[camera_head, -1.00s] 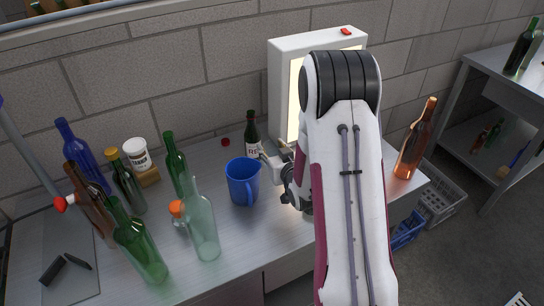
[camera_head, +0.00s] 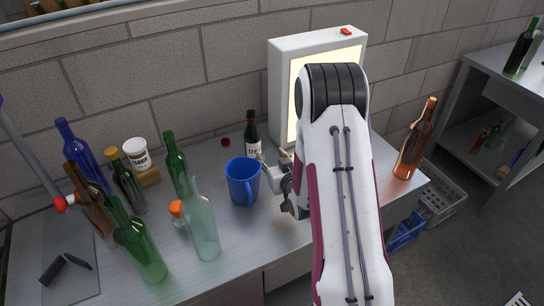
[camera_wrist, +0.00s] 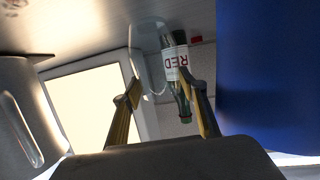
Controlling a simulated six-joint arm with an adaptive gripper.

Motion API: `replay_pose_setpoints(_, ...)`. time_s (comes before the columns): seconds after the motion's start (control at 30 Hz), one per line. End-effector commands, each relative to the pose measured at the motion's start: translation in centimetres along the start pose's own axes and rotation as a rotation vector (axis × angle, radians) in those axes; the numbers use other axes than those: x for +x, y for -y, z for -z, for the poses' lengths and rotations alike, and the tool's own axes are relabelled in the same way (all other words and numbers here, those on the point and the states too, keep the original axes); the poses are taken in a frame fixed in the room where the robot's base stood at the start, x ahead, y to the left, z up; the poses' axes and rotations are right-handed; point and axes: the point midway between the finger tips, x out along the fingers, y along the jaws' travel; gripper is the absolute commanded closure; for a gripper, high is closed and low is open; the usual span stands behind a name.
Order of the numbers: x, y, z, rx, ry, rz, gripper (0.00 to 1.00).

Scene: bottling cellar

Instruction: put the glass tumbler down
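The clear glass tumbler (camera_wrist: 147,46) shows in the wrist view, where the picture is upside down. It appears to stand on the metal bench, just beyond my fingertips and slightly toward the left one. My gripper (camera_wrist: 160,75) is open, its two fingers spread with a gap between them, and it does not appear to clamp the glass. In the head view my gripper (camera_head: 274,158) is low over the bench, right of the blue jug (camera_head: 242,182). I cannot make out the tumbler clearly there.
A small green bottle with a "RED" label (camera_head: 252,134) stands close behind the tumbler. The lit white box (camera_head: 285,90) is behind my gripper. Several bottles crowd the left, including a pale green one (camera_head: 203,232). An amber bottle (camera_head: 415,140) stands at the right end.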

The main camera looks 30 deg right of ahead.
Motion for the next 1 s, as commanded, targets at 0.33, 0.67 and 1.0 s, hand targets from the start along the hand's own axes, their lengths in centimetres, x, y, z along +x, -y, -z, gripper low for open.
replay_pose_setpoints(0.33,0.0,0.0,0.0,0.0,0.0,0.0,0.45)
replay_pose_setpoints(0.67,-0.7,0.0,0.3,0.0,0.0,0.0,0.45)
replay_pose_setpoints(1.0,-4.1,-0.1,0.3,0.001,0.0,-0.001,0.45)
